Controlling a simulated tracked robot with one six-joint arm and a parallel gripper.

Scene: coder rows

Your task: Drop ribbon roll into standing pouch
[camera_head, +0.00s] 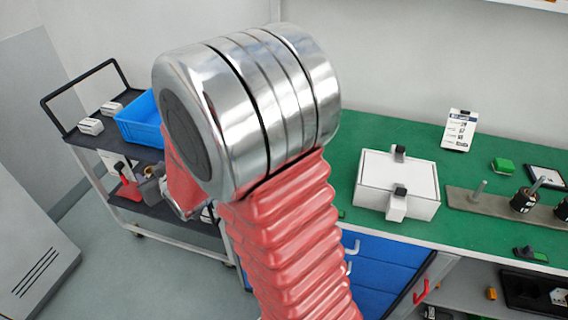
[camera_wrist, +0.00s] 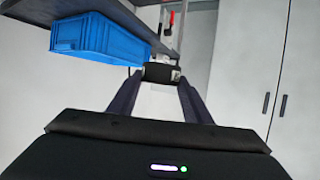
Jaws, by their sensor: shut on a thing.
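In the wrist view, my gripper (camera_wrist: 161,80) is shut on a small dark roll (camera_wrist: 157,71), which I take to be the ribbon roll. It sits between the two dark fingertips, with a lighter bit at its right end. The roll is held in the air near the cart. I cannot make out a standing pouch for certain in either view.
A black cart at left carries a blue bin (camera_head: 139,118), small white boxes (camera_head: 90,126) and a red item (camera_head: 128,189) below. The blue bin also shows in the wrist view (camera_wrist: 100,40). At right, a green bench (camera_head: 385,136) holds a white box (camera_head: 398,182).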

